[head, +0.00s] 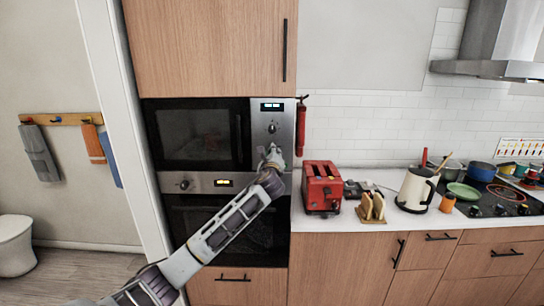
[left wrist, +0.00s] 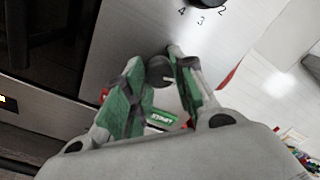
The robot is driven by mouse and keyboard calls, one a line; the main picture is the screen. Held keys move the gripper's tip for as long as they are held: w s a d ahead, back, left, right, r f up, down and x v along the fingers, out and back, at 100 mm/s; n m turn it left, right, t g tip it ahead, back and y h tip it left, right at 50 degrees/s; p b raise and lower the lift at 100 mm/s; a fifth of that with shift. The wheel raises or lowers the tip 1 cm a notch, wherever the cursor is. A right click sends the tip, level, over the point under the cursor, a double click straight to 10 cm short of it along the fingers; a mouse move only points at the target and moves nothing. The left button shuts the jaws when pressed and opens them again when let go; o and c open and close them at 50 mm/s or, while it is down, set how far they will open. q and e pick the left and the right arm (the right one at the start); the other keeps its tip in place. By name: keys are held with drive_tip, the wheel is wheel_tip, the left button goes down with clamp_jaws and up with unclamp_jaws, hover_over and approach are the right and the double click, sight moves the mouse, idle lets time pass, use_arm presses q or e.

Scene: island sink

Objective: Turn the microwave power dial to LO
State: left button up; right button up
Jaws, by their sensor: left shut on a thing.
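The built-in microwave (head: 195,135) has a steel control panel on its right with a lit display and an upper dial (head: 272,127). My left gripper (head: 271,155) is at the lower part of this panel. In the left wrist view its two green-padded fingers (left wrist: 159,68) are shut on the lower round dial (left wrist: 160,72). A light mark shows on this dial; its printed setting is hidden. The upper dial (left wrist: 207,3) has the numbers 4, 3 and 2 beside it. A green START button (left wrist: 160,118) shows between the fingers. My right gripper is not in view.
An oven (head: 225,225) sits below the microwave. A red fire extinguisher (head: 301,125) hangs just right of the panel. A red toaster (head: 321,188), a toast rack (head: 372,207) and a white kettle (head: 414,190) stand on the counter to the right.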

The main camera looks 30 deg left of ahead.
use_arm(q)
drive_tip(key=shift+d+f+n+g+y+b, duration=0.15)
drive_tip(key=shift+n+b, duration=1.05)
drive_tip(key=shift+n, duration=2.45)
drive_tip(key=shift+a+r+n+g+y+b, duration=0.2)
drive_tip(key=shift+n+b, duration=1)
drive_tip(key=shift+n, duration=2.45)
drive_tip(key=o, duration=1.1)
drive_tip(key=shift+c, duration=0.2)
drive_tip(key=shift+s+d, duration=0.1)
drive_tip(key=shift+d, duration=0.1)
